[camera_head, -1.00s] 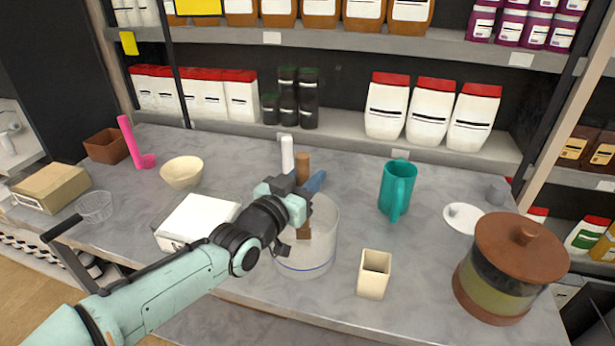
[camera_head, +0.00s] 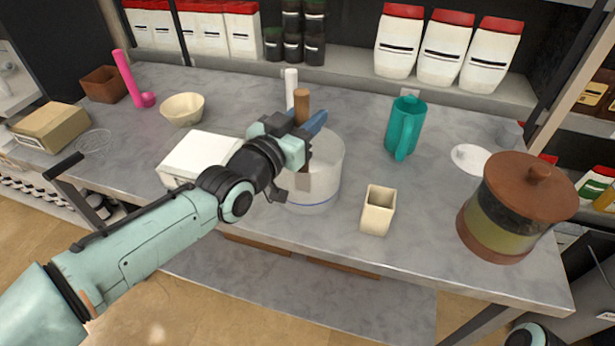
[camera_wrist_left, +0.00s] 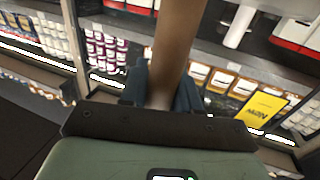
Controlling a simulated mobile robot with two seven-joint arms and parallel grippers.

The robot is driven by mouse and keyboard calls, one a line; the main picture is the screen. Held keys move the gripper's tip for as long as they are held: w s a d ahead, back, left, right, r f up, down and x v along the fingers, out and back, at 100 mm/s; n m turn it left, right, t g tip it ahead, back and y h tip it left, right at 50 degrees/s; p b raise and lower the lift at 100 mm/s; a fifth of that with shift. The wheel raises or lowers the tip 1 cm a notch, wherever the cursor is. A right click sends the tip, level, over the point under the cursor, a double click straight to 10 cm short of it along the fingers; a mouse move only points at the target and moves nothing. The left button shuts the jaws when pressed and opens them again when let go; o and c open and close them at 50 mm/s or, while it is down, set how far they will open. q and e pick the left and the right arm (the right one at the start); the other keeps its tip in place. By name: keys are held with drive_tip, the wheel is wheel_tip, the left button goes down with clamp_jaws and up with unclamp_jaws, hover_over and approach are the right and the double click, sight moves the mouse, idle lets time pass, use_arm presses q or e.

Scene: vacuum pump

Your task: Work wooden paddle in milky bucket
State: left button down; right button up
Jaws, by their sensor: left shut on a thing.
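The wooden paddle (camera_head: 301,102) stands nearly upright, its brown handle top showing above my left gripper (camera_head: 309,127). The left gripper is shut on the paddle, with blue fingers around the handle; the handle also shows between the fingers in the left wrist view (camera_wrist_left: 176,45). The milky bucket (camera_head: 325,178) is a translucent round tub near the counter's front edge. The gripper is over the bucket's left rear part. The paddle's lower end is seen near the left side of the bucket, partly hidden by the gripper.
A white box (camera_head: 200,155) is left of the bucket, under my arm. A cream square cup (camera_head: 378,212) is to its right. A teal jug (camera_head: 405,128) and a brown-lidded jar (camera_head: 517,205) stand further right. A white cylinder (camera_head: 291,85) stands behind the paddle.

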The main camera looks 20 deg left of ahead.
use_arm(q)
drive_tip(key=shift+f, duration=0.1)
use_arm(e)
drive_tip(key=shift+f, duration=0.3)
use_arm(q)
drive_tip(key=w+d+p, duration=0.2)
drive_tip(key=w+d, duration=0.1)
drive_tip(key=shift+p, duration=0.35)
use_arm(e)
wheel_tip(320, 180, up, 3)
drive_tip(key=shift+w+f, duration=0.1)
